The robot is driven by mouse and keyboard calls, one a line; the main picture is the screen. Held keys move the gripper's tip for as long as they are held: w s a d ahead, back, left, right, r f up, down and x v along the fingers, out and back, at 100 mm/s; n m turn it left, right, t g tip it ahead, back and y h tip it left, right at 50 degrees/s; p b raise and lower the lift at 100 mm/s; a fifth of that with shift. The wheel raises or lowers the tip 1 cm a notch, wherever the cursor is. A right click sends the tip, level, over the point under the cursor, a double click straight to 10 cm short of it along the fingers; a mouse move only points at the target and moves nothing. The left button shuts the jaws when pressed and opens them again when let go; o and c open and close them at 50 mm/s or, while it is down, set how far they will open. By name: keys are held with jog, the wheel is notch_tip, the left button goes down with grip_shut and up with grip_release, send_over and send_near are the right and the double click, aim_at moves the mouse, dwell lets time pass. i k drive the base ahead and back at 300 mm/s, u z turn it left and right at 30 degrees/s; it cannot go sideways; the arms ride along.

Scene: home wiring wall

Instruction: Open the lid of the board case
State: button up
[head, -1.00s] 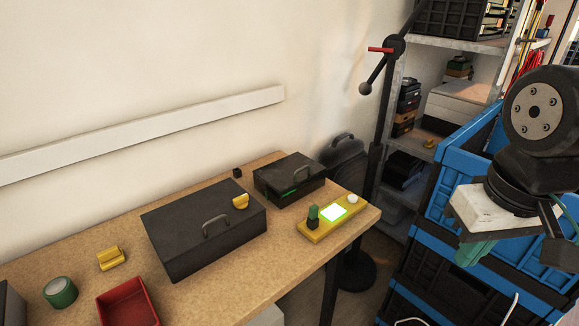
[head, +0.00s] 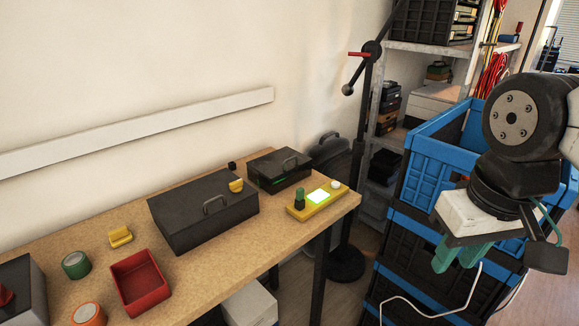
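Two dark cases with handles stand on the wooden workbench, both with lids down. The larger case (head: 195,222) is in the middle, with a yellow piece (head: 236,185) on its lid near the right edge. The smaller case (head: 270,172) stands behind it to the right, and a bit of green shows along its front. The frames do not label which one is the board case. My gripper (head: 460,256), with green fingers, hangs at the right of the view, well away from both cases. It holds nothing that I can see, and its finger gap is unclear.
Blue-rimmed crates (head: 425,150) stand below my arm. A dark stand (head: 346,215) is beyond the bench.

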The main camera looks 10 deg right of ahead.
aim_at(273, 165)
jog(key=z, duration=0.2)
jog(key=i, duration=1)
jog(key=u, duration=0.6)
